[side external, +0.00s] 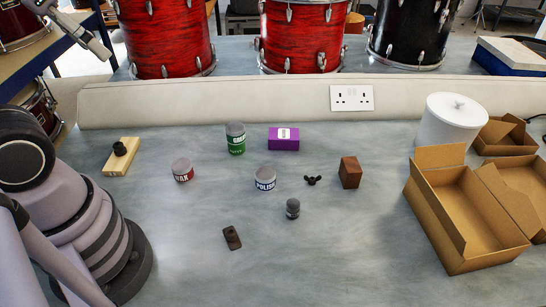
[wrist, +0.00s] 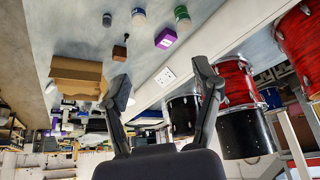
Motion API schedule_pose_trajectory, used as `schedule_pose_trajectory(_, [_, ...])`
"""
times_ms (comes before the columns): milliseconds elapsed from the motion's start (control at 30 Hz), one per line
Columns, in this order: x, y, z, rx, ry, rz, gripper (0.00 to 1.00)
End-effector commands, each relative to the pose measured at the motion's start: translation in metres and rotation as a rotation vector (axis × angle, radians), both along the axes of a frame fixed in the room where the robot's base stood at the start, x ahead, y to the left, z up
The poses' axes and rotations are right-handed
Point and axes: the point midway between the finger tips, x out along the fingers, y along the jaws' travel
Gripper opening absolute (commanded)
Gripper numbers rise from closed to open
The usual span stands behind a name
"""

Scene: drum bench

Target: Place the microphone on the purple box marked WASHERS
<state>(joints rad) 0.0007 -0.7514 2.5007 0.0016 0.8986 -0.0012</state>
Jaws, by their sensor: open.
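The purple box (side external: 284,139) lies near the back of the bench, right of the green tin; its white label is too small to read. It also shows in the wrist view (wrist: 166,39). I cannot pick out the microphone with certainty. A small dark upright piece with a grey rounded top (side external: 292,208) stands front of the polish tin and may be it. It shows small in the wrist view (wrist: 107,19). My gripper (wrist: 159,77) is open, its fingers wide apart with nothing between them, high above the bench and away from these things.
A green tin (side external: 236,139), wax tin (side external: 182,171), polish tin (side external: 265,179), wing nut (side external: 312,180), brown block (side external: 349,173), dark flat piece (side external: 231,238) and wooden block with black knob (side external: 121,158) are spread about. Open cardboard boxes (side external: 465,215) and a white canister (side external: 452,125) stand right.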

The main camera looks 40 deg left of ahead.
Motion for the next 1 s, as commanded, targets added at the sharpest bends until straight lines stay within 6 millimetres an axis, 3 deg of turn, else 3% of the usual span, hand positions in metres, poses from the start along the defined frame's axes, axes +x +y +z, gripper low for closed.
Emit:
schedule_pose_trajectory(167, [0.003, -0.001, 0.000, -0.001, 0.007, -0.005, 0.65])
schedule_pose_trajectory(267, [0.018, -0.005, 0.000, -0.001, 0.034, -0.026, 0.65])
schedule_pose_trajectory(367, [0.048, -0.015, -0.002, 0.000, 0.082, -0.070, 0.65])
schedule_pose_trajectory(533, [0.115, -0.046, -0.026, 0.011, 0.182, -0.164, 0.65])
schedule_pose_trajectory(667, [0.160, -0.079, -0.061, 0.027, 0.257, -0.235, 0.65])
schedule_pose_trajectory(800, [0.198, -0.120, -0.117, 0.050, 0.337, -0.311, 0.65])
schedule_pose_trajectory(1000, [0.223, -0.172, -0.205, 0.088, 0.433, -0.402, 0.65])
